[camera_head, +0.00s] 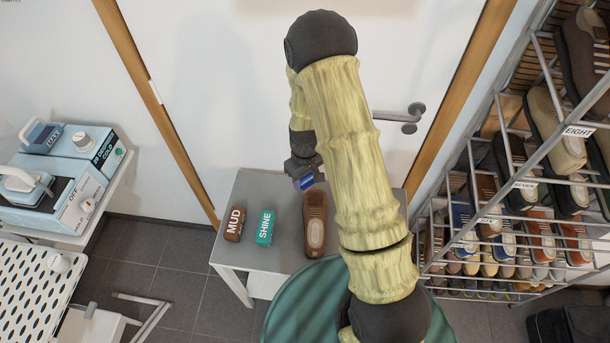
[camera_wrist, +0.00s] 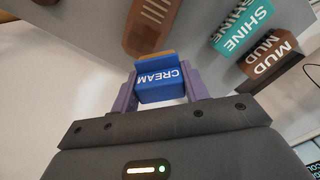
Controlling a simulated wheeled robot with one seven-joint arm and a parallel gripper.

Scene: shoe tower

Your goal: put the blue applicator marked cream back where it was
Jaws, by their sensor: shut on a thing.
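The blue applicator marked CREAM (camera_wrist: 160,84) is between the purple fingers of my gripper (camera_wrist: 160,98) in the wrist view, with a brown strip along its far edge. My gripper is shut on it. In the head view my gripper (camera_head: 304,182) is over the back part of the small grey table (camera_head: 278,183), and a bit of the blue applicator shows there. My arm hides part of the table's right side. I cannot tell the exact height of the applicator above the table.
A brown MUD applicator (camera_head: 235,224), a teal SHINE applicator (camera_head: 265,228) and a brown shoe (camera_head: 315,225) stand on the table. A shoe rack (camera_head: 520,185) is at the right. Blue machines (camera_head: 70,170) stand at the left. A door is behind the table.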

